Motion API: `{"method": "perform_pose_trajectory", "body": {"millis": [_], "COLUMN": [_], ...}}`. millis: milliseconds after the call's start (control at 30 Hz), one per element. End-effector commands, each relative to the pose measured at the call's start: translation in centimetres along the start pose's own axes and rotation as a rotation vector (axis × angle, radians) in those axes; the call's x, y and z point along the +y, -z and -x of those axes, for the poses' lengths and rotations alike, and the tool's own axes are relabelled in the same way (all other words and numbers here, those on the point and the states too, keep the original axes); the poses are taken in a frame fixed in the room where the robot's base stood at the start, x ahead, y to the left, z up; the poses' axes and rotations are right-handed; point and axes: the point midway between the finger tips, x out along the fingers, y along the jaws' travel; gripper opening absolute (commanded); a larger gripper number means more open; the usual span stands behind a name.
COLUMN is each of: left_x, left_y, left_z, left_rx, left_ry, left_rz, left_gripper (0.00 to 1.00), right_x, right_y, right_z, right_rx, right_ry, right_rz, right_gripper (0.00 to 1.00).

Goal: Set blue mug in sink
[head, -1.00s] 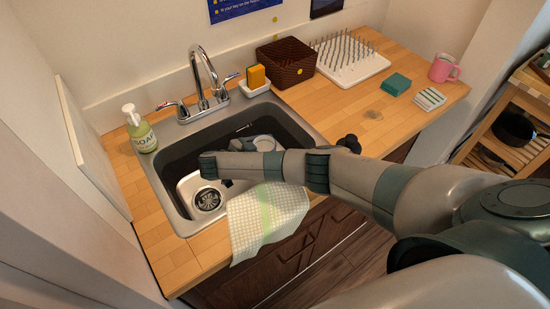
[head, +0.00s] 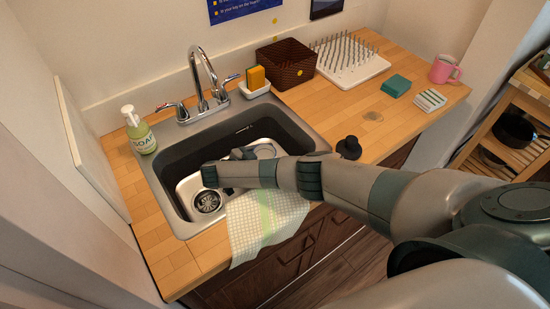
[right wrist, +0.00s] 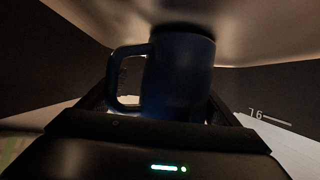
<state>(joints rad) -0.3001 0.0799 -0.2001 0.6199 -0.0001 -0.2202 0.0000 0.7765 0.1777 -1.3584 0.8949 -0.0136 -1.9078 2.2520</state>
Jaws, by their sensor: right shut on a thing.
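The blue mug (right wrist: 180,75) is dark in the right wrist view, with its handle on the left side. My right gripper (right wrist: 166,104) is shut on it. In the head view my right arm reaches over the steel sink (head: 158,190), with its end low within the basin outline. The arm hides most of the gripper there, and I cannot make out the mug. Whether the mug touches the basin floor is not clear. My left gripper is not in view.
A checked towel (head: 262,225) hangs over the front edge below my arm. The faucet (head: 207,80) stands behind the sink and a soap bottle (head: 140,132) at its left. A pink mug (head: 443,69) is far right.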

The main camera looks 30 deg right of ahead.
Motion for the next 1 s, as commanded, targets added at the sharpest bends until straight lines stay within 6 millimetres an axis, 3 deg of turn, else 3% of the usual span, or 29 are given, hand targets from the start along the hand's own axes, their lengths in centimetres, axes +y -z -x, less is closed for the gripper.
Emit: {"method": "perform_pose_trajectory", "body": {"millis": [33, 100, 567, 867, 1000], "left_x": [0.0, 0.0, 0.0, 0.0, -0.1], "left_y": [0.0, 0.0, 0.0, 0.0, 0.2], "left_z": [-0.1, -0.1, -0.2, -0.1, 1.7], "left_rx": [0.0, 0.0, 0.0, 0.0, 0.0], "left_ry": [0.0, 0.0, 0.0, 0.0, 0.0], "left_rz": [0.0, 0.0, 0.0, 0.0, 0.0], "left_gripper": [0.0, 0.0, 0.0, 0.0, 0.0], "right_x": [0.0, 0.0, 0.0, 0.0, 0.1], "right_y": [-0.2, -0.1, -0.1, 0.1, 0.4], "right_z": [-0.1, 0.0, 0.8, 5.4, 8.1], "right_rx": [-0.001, 0.0, -0.001, -0.003, -0.003], "right_ry": [0.0, 0.0, 0.001, 0.001, -0.001], "right_rz": [0.001, 0.001, 0.0, 0.0, 0.002], "right_gripper": [0.87, 1.0, 1.0, 1.0, 1.0]}}
